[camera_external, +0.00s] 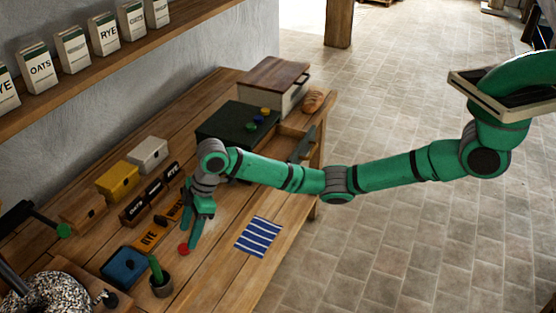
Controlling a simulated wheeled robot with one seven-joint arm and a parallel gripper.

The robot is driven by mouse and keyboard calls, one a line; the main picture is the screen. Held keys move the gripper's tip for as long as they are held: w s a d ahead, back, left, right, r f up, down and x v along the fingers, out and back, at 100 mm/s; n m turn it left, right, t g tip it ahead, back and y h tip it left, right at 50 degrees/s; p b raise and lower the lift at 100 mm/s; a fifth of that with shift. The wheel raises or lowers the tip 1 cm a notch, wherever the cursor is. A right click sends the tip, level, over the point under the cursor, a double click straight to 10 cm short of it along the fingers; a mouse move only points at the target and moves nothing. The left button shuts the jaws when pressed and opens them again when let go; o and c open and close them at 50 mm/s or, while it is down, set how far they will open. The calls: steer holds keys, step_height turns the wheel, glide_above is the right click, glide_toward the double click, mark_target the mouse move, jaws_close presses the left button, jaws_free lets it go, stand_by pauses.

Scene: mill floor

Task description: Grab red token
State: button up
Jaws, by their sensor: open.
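The red token (184,249) lies on the wooden table, a small round disc near the front of the orange label plates. My gripper (197,230) points down just above and to the right of it. Its fingers are apart, and nothing shows between them. The token looks beside the fingertips, but I cannot tell the exact height gap. Several other tokens, blue, green and yellow, lie on the dark green box top (225,125).
A striped blue cloth (258,237) lies to the right. Orange plates (149,237), dark label blocks (133,211), a yellow box (117,181) and a white box (148,154) stand behind.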

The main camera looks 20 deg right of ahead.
mark_target(185, 247)
steer(key=shift+x, duration=2.35)
steer(key=shift+w, duration=0.1)
steer(key=c, duration=1.1)
